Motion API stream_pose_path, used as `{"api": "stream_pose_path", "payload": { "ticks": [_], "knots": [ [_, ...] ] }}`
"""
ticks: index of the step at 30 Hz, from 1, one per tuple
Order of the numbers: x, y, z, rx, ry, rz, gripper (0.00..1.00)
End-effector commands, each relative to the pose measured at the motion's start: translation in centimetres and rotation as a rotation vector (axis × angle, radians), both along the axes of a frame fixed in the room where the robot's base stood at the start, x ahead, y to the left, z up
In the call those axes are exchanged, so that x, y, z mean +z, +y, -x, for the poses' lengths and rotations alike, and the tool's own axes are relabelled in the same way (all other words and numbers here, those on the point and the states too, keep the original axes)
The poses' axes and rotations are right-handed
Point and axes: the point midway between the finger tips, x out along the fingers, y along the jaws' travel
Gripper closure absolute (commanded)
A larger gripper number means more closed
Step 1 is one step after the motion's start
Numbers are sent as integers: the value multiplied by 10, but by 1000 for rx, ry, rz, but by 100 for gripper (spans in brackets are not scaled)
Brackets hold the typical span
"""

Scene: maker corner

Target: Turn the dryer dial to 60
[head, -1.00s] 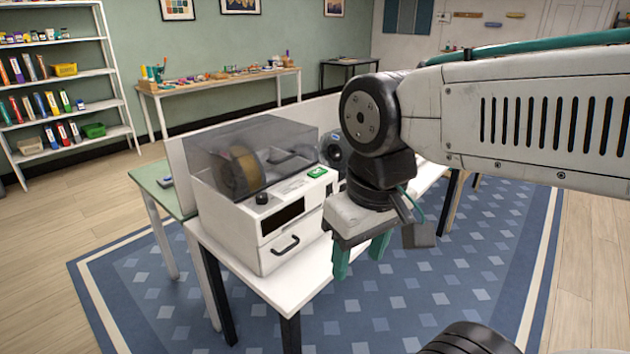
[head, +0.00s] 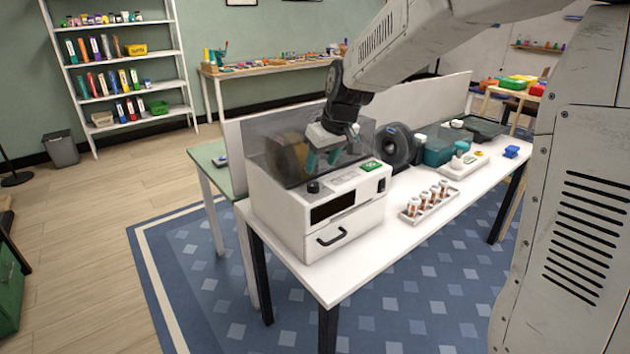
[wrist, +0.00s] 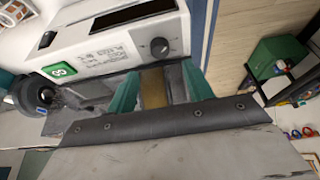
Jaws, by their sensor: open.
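The dryer (head: 290,215) is a white box with a smoky clear lid, standing at the near left end of the white table. Its black round dial (head: 313,187) is on the top front panel, left of a small label and a green display. The dial also shows in the wrist view (wrist: 159,47), with a pointer mark too small to read. My gripper (head: 322,160), with teal fingers, is open and empty above the lid, behind the dial and apart from it. In the wrist view the gripper (wrist: 160,90) has its fingers spread, short of the dial.
A brown spool (head: 287,155) sits under the lid. A dark spool (head: 394,146), a rack of small bottles (head: 430,203) and a teal box (head: 446,146) stand to the right on the white table (head: 370,245). A divider panel (head: 420,103) runs behind.

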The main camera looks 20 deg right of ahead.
Motion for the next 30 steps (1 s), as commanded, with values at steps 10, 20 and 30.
{"api": "stream_pose_path", "payload": {
  "ticks": [10, 20, 30],
  "knots": [
    [-47, 6, -19, 1, 3, 0, 48],
    [-71, 9, -28, 1, 0, 0, 48],
    [-71, 9, -28, 1, 0, 0, 85]
  ]
}}
